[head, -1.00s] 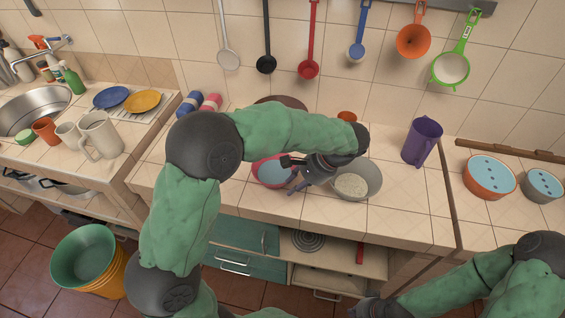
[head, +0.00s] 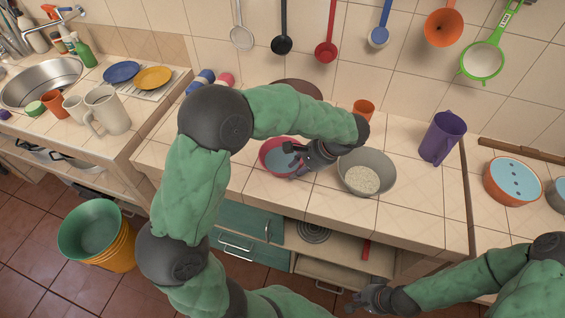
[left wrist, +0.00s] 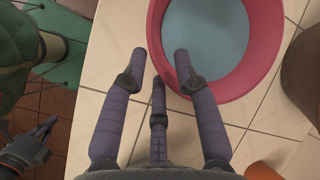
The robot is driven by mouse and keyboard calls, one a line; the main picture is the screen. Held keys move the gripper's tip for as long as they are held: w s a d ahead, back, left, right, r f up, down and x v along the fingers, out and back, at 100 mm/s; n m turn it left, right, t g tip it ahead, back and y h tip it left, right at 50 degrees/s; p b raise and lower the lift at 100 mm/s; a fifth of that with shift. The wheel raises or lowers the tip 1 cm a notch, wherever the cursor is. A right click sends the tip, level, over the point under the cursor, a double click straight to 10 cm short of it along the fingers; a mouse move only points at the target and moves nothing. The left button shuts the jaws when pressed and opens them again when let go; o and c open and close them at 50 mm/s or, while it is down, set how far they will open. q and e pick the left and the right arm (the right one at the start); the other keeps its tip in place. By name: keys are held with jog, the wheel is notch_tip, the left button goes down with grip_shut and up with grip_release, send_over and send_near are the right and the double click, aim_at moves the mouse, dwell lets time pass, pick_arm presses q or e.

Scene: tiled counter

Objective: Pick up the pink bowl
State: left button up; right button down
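The pink bowl (head: 268,165) has a light blue inside and stands upright on the tiled counter. It fills the upper right of the left wrist view (left wrist: 271,72). My left gripper (head: 296,160) is over the bowl's right side in the head view and hides part of it. In the left wrist view my left gripper (left wrist: 160,62) is open, with spread fingers and nothing held. One fingertip overlaps the bowl's rim, and the others are outside it; contact cannot be told. My right gripper (head: 358,299) is open and empty, low in front of the counter.
A grey bowl (head: 384,163) with grainy white content stands close to the right of my left gripper. An orange cup (head: 364,107) and a purple pitcher (head: 441,138) stand beyond. A brown round thing (head: 298,87) lies behind the pink bowl. The counter's front left is clear.

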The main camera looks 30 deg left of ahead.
aim_at(290, 173)
pick_arm(q)
jog(key=b+x, duration=0.1)
jog(key=x, duration=0.3)
jog(key=shift+w+a, duration=0.15)
jog(key=shift+a, duration=0.05)
grip_shut()
jog(key=shift+r, duration=0.1)
jog(key=shift+r, duration=0.55)
notch_tip(290, 173, up, 2)
jog(key=shift+w+r+p, duration=0.1)
jog(key=shift+r+p, duration=0.1)
jog(key=shift+p, duration=0.6)
jog(key=s+d+r+p, duration=0.2)
jog(key=s+d+r, duration=0.1)
jog(key=d, duration=0.3)
jog(key=s+d+r+p, duration=0.2)
jog(key=s+d+r, duration=0.1)
jog(key=d+r, duration=0.3)
jog(key=shift+s+d+r, duration=0.2)
jog(key=shift+s+d, duration=0.05)
jog(key=shift+d, duration=0.05)
